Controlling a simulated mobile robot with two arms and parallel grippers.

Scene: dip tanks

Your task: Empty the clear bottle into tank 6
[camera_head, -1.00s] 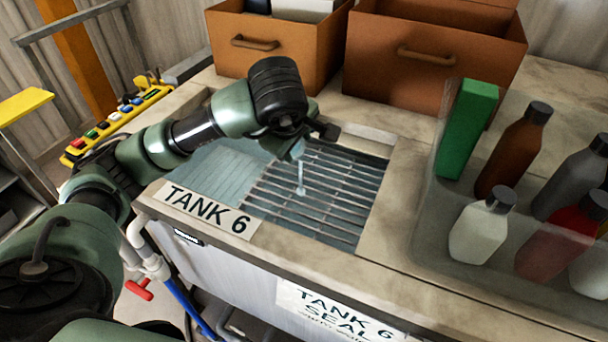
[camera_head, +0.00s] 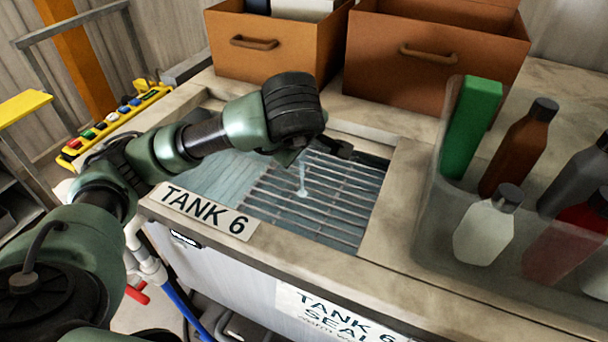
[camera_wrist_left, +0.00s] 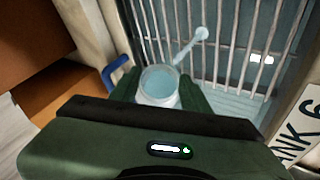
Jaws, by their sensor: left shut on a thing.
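My left gripper (camera_wrist_left: 160,100) is shut on an open, pale see-through bottle (camera_wrist_left: 158,86), the clear bottle, with bluish liquid in its mouth. A thin stream of liquid (camera_head: 302,174) falls from below the wrist into tank 6 (camera_head: 345,238), whose label (camera_head: 206,211) is on the front rim. The stream meets the metal grate (camera_head: 325,195) with a small splash. It also shows in the wrist view (camera_wrist_left: 190,45). My right gripper is not in view.
A see-through bin (camera_head: 425,215) at the right holds a green carton (camera_head: 470,128) and several capped bottles, among them a brown one (camera_head: 520,148) and a whitish one (camera_head: 486,228). Two brown boxes (camera_head: 265,50) (camera_head: 430,62) stand behind the tank. A yellow button panel (camera_head: 112,125) is at the left.

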